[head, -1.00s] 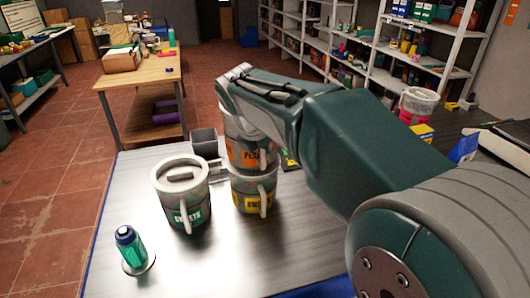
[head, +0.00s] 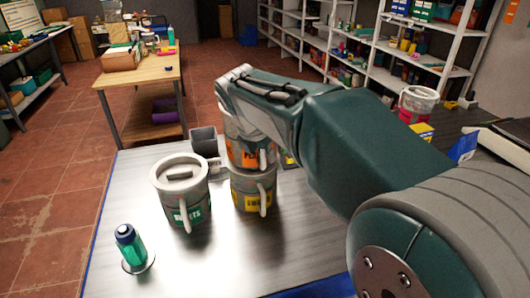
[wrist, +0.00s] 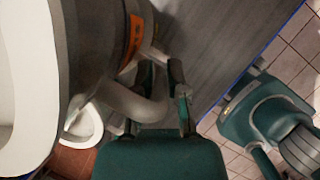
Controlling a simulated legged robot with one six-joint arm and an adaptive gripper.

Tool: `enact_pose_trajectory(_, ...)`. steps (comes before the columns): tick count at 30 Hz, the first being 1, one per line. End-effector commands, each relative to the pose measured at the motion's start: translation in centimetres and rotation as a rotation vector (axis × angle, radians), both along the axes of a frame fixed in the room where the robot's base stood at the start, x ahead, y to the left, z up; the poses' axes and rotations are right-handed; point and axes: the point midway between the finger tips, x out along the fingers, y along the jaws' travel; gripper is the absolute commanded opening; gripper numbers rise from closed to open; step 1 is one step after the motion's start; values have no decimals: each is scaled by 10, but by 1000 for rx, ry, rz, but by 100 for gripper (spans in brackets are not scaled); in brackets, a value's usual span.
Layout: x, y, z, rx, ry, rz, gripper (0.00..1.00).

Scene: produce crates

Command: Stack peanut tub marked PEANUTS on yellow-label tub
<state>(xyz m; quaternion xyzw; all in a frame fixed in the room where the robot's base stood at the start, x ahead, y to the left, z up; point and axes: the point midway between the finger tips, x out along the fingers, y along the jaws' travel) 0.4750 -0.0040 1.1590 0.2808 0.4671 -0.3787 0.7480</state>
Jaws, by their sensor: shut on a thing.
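The tub with the orange label (head: 238,152), its lettering only partly readable, stands upright on top of the yellow-label tub (head: 240,192), roughly in line with it. In the head view I see no clear gap between the two. In the wrist view the orange-label tub (wrist: 92,60) fills the left side, with its grey handle (wrist: 150,108) towards me. My gripper (wrist: 165,82) is shut on that handle. In the head view my arm covers the tub's upper part and hides the fingers.
A lidded tub with a green label (head: 183,200) stands close on the left. A green bottle (head: 130,247) stands on a small disc near the front left. A grey open box (head: 204,141) is behind the tubs. The front middle of the metal table (head: 225,262) is clear.

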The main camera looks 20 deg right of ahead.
Motion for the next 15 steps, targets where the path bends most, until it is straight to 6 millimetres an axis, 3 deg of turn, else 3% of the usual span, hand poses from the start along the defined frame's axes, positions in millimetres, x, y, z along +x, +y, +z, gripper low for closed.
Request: enact_pose_trajectory(15, 1, 0, -5, 0, -4, 0, 0)
